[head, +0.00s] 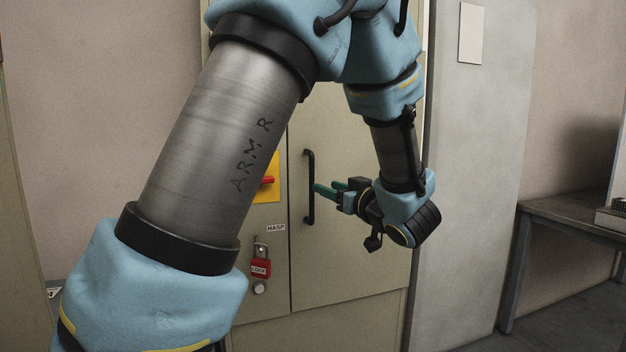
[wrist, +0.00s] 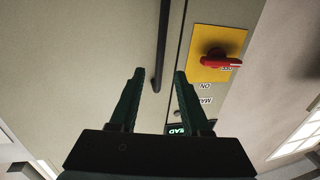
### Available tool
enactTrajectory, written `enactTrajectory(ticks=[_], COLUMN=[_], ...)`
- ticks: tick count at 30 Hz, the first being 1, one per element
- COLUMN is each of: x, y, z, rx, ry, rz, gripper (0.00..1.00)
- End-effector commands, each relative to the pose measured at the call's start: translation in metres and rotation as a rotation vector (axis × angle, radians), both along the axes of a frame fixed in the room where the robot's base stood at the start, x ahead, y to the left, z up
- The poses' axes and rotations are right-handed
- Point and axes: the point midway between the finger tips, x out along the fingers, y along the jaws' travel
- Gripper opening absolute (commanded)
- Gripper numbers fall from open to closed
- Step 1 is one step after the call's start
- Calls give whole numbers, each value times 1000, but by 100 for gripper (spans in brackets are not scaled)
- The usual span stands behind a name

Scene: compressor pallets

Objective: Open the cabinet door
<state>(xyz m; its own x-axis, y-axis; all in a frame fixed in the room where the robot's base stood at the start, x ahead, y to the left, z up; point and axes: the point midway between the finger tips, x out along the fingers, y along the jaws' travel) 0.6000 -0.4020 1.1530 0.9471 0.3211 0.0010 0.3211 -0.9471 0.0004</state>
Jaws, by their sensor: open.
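The beige cabinet door (head: 350,255) stands closed in the head view, its left edge along a dark vertical seam. A black vertical bar handle (head: 308,187) is fixed near that edge; it also shows as a dark bar (wrist: 163,40) in the wrist view. My gripper (head: 317,188) is open, its green fingertips just right of the handle at about its mid-height. In the wrist view the bar lies in line with the gap between my fingertips (wrist: 159,74). Whether the tips reach around it, or touch it, I cannot tell.
Left of the seam are a yellow plate (head: 272,193) with a red switch (head: 267,181) and a red padlock (head: 260,268) under a HASP label. A grey panel (head: 470,200) stands right of the cabinet. A dark table (head: 560,208) is farther right.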

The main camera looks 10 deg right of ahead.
Motion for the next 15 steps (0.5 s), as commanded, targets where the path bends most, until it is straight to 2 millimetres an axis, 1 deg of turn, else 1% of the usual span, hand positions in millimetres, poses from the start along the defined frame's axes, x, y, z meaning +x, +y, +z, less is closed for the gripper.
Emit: enactTrajectory(ticks=[3,9,12,15], x=[23,56,68,76], y=[8,20,23,26], z=[3,3,2,1], rx=[1,0,0,0], ry=[-1,0,1,0], rz=[4,2,0,-1], gripper=[47,47,47,47])
